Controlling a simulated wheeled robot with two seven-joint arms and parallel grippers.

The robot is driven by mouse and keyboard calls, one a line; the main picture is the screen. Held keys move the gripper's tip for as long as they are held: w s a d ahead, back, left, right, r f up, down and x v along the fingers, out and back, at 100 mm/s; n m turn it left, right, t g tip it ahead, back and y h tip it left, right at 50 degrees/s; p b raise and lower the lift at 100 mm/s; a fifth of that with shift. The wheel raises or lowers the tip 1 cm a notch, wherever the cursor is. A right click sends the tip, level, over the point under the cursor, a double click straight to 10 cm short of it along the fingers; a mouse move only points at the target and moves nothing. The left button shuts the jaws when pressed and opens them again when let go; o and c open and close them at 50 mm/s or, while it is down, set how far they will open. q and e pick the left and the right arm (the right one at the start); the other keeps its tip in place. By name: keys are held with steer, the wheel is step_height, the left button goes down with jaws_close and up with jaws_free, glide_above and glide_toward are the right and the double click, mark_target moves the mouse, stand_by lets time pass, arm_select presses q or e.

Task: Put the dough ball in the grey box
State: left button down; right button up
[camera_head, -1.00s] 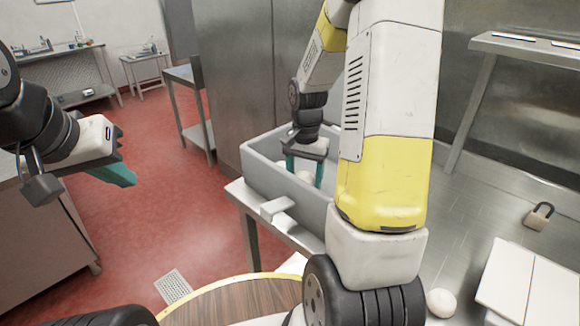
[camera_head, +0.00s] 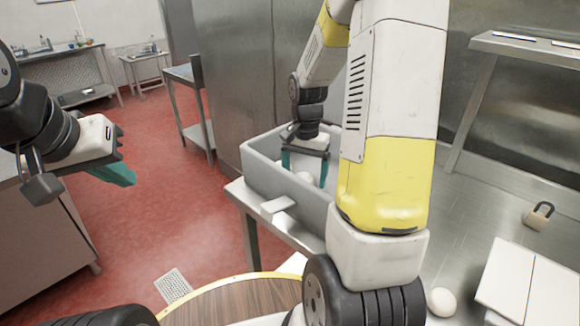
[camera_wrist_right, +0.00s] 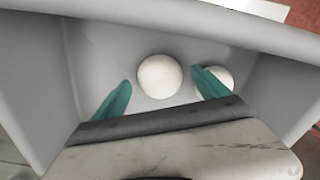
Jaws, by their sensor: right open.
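The grey box (camera_head: 262,181) stands on the metal table in the middle of the head view. My right gripper (camera_head: 305,172) reaches down into it with teal fingers spread open. A round white dough ball (camera_wrist_right: 160,76) rests on the box floor, between and beyond the fingertips (camera_wrist_right: 163,88) in the right wrist view, clear of both. A second white ball (camera_wrist_right: 222,77) lies in the box, partly hidden by the right-hand finger. A third white ball (camera_head: 442,302) sits outside the box on the table. My left gripper (camera_head: 122,176) hangs over the floor at left, seen side-on; its finger gap is unclear.
A padlock (camera_head: 539,215) and a white box-like object (camera_head: 530,285) are on the metal table at right. A round wooden top (camera_head: 235,299) is at the front. My right arm hides part of the grey box. Red floor is open at left.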

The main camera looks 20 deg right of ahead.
mark_target(305, 175)
step_height(305, 175, up, 10)
steer(key=s+a+r+n+t+y, duration=0.1)
steer(key=s+a+r+n+t, duration=0.2)
steer(key=s, duration=0.5)
steer(key=s+a+r+n+t+y, duration=0.1)
steer(key=s+a+r+n+t, duration=0.2)
steer(key=s+a+r+n, duration=0.2)
steer(key=shift+s+a+r, duration=0.35)
steer(key=shift+s+r, duration=0.4)
steer(key=shift+s, duration=0.9)
